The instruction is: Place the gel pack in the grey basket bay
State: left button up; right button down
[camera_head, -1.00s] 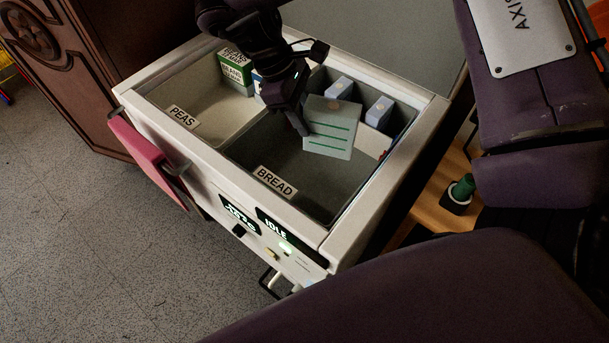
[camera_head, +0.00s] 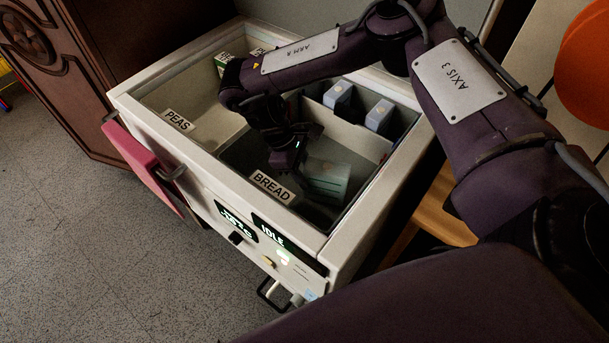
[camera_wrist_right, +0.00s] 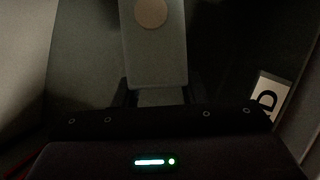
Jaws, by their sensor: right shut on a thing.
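The gel pack (camera_head: 329,179), a pale flat pack with green lines, is low inside the dark grey bay (camera_head: 247,160) labelled BREAD. My right gripper (camera_head: 303,176) is shut on the pack's edge. In the right wrist view the pack (camera_wrist_right: 153,55) stands out between the fingers (camera_wrist_right: 157,97), with a round tan mark at its far end. I cannot tell whether the pack touches the bay floor. My left gripper is not in view.
A pale bay (camera_head: 205,105) labelled PEAS is on the left, with green and white boxes (camera_head: 224,62) at its back. Two pale blue packs (camera_head: 379,115) stand in the back right compartment. The chest's white rim (camera_head: 385,190) surrounds the bays.

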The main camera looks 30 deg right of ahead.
notch_tip(320, 180, down, 2)
jog(key=shift+r, duration=0.1)
jog(key=c, duration=0.9)
grip_release()
jog(key=p+v, duration=0.1)
jog(key=v, duration=1.1)
